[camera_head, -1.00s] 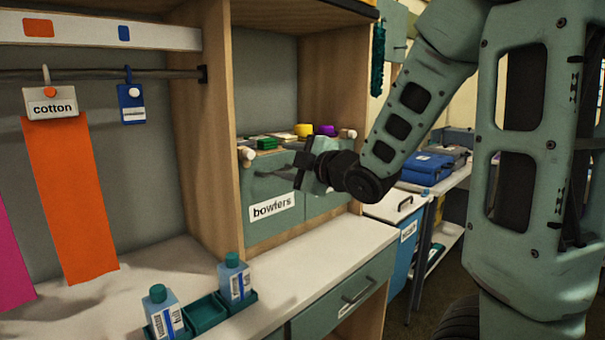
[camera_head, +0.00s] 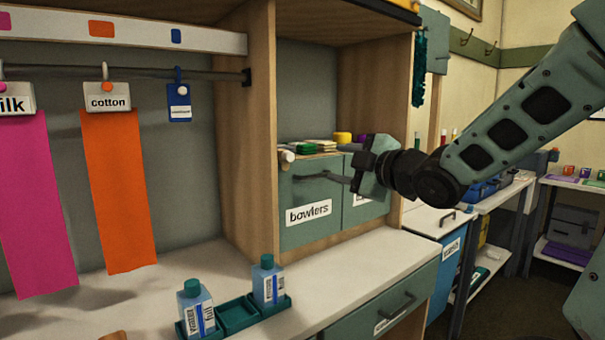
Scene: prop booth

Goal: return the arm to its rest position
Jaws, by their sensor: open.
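My gripper (camera_head: 362,172) is at the end of my arm, which reaches in from the right. It is open, and I see nothing held in it. It is in front of the upper part of the drawers in the wooden cubby, near the handle of the drawer labelled "bowlers" (camera_head: 300,200). I cannot tell whether a fingertip touches that handle. The gripper partly covers the neighbouring drawer (camera_head: 365,208) and its label.
Two bottles (camera_head: 196,310) (camera_head: 267,285) stand at a green tray (camera_head: 238,316) on the white counter. Orange (camera_head: 120,190) and pink (camera_head: 38,205) cloths hang at left. The wooden side panel (camera_head: 375,85) stands close behind the gripper. Low tables (camera_head: 560,185) stand at right.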

